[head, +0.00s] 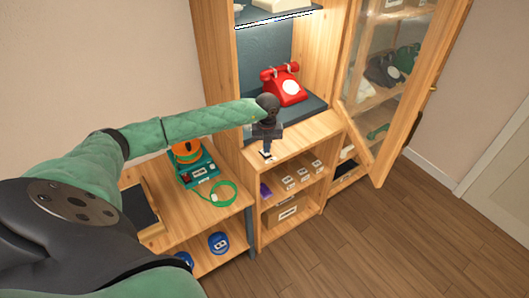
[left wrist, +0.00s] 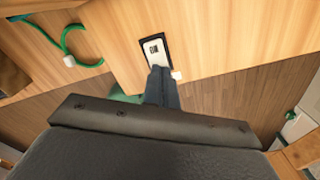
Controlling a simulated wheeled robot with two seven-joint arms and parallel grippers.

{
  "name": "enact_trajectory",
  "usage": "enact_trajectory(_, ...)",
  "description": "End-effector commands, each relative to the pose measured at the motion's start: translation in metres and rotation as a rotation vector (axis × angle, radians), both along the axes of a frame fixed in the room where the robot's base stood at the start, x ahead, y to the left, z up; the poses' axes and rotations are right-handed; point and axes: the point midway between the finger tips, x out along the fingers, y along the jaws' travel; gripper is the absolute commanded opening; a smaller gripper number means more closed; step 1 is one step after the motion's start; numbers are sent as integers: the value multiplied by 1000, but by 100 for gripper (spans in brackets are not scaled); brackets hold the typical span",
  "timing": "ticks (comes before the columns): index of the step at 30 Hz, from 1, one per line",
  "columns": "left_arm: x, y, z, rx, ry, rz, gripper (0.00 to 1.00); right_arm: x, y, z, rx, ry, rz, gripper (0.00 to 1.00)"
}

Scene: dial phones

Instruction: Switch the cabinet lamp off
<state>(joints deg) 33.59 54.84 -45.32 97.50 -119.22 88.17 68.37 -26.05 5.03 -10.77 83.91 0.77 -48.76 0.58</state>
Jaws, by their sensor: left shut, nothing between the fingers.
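The cabinet lamp (head: 275,18) is a bright white strip under the upper shelf of the wooden cabinet, and it is lit. A small white switch with a dark frame (left wrist: 155,50) sits on the wooden ledge; it also shows in the head view (head: 265,155). My left gripper (head: 267,150) points down at the ledge, shut and empty. In the left wrist view its fingertips (left wrist: 160,70) overlap the near end of the switch; I cannot tell whether they touch it. My right gripper is in neither view.
A red dial phone (head: 285,85) stands on the dark shelf behind my gripper. A glazed cabinet door (head: 400,90) stands open at the right. A teal device with an orange reel (head: 190,160) and a green cable (head: 225,193) lie on the lower left surface.

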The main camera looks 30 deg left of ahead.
Motion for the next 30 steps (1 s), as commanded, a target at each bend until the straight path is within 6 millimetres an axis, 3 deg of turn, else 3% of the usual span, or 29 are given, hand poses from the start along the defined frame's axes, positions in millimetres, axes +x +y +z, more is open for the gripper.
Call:
enact_trajectory(19,0,0,-8,0,0,0,0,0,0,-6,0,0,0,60)
enact_trajectory(30,0,0,7,1,-1,0,0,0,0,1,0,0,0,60)
